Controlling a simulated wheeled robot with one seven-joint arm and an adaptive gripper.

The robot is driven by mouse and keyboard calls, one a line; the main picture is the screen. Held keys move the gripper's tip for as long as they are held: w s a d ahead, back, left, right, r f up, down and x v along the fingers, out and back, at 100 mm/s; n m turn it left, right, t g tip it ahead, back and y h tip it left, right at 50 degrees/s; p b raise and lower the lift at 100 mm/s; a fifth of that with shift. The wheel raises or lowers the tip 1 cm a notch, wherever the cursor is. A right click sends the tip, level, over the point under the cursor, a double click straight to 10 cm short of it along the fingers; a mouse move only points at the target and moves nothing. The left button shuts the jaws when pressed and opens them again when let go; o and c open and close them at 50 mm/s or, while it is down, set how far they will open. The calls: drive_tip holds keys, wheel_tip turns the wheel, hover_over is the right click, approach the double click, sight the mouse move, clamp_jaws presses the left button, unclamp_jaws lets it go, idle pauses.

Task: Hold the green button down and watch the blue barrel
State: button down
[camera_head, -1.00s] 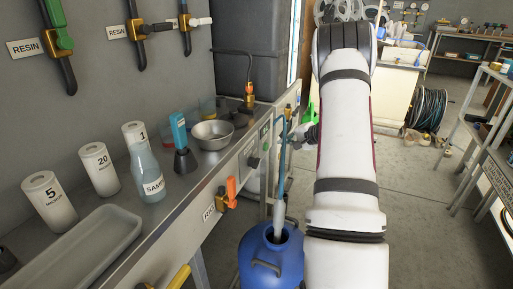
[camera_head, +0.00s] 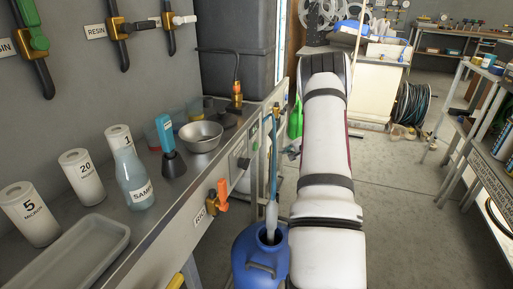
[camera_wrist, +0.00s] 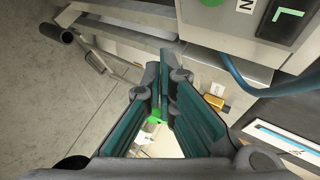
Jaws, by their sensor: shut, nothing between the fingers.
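The blue barrel (camera_head: 248,262) stands on the floor before the bench in the head view, its open mouth up. A blue hose (camera_head: 274,160) with a pale nozzle (camera_head: 271,215) hangs down into that mouth. In the wrist view a round green button (camera_wrist: 210,2) is cut by the top edge, on a pale panel beside a black box with a green mark (camera_wrist: 289,14). My gripper (camera_wrist: 166,74) is shut and empty, below and left of the button in that view and apart from it. In the head view my arm mostly hides the gripper.
The bench (camera_head: 165,248) runs along the left with a sample bottle (camera_head: 136,180), labelled cartridges, a steel bowl (camera_head: 200,137) and a tray (camera_head: 75,258). An orange-handled valve (camera_head: 221,194) sticks out of its front. Shelves (camera_head: 470,120) stand at right.

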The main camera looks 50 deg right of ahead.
sight(256, 146)
drive_tip(key=w+a, duration=0.3)
drive_tip(key=w, duration=0.4)
drive_tip(key=shift+w, duration=0.15)
drive_tip(key=shift+w+a+b, duration=0.25)
drive_tip(key=shift+w+b, duration=0.25)
drive_tip(key=shift+b, duration=0.3)
drive_tip(key=shift+w+a+b, duration=0.25)
drive_tip(key=shift+w+b, duration=0.25)
drive_tip(key=shift+b, duration=0.25)
idle(5.6)
